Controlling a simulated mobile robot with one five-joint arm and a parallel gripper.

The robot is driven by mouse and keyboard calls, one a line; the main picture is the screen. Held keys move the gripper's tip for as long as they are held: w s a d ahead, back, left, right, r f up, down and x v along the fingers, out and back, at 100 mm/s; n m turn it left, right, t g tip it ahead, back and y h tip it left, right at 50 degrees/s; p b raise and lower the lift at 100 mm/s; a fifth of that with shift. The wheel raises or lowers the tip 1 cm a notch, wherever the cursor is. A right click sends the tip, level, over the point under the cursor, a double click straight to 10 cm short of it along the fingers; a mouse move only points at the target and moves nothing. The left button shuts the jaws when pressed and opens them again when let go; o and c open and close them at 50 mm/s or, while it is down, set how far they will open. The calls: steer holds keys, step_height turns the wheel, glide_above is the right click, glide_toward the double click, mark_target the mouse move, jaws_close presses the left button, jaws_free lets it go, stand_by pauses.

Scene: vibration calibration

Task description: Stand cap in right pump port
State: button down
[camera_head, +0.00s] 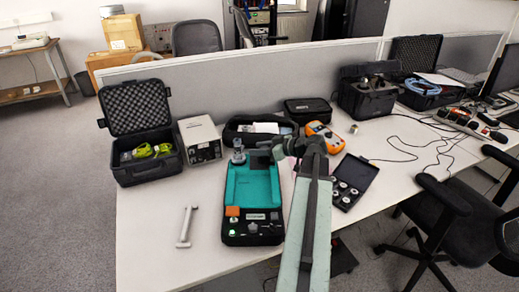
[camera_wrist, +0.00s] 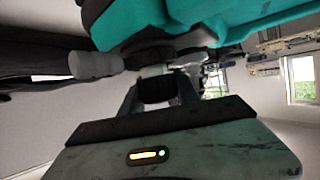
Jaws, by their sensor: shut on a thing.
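The teal and black pump unit (camera_head: 252,190) stands on the table; its teal body (camera_wrist: 200,20) fills the top of the wrist view. A grey upright fitting (camera_head: 238,152) stands at its back left; a grey cylinder in the wrist view (camera_wrist: 95,64) looks like the same part. My gripper (camera_head: 274,147) is at the unit's back right corner. In the wrist view its fingers (camera_wrist: 157,88) are shut on a small pale piece, seemingly the cap (camera_wrist: 153,71), close to a dark round part of the unit. The right port and the cap's seating are hidden.
An open black case (camera_head: 352,182) with several metal fittings lies to the right. An orange meter (camera_head: 324,136) and a dark pouch (camera_head: 307,109) are behind. A grey box (camera_head: 199,140) and white handle (camera_head: 187,226) are left.

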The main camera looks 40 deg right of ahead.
mark_target(275, 164)
steer(key=shift+f, duration=0.2)
steer(key=c, duration=0.8)
jaws_free()
steer(key=p+v, duration=0.2)
steer(key=v, duration=0.5)
steer(key=shift+s+r+p, duration=0.15)
steer(key=shift+r+p, duration=0.05)
steer(key=shift+p, duration=0.2)
steer(key=shift+s+d, duration=0.15)
steer(key=shift+s, duration=0.1)
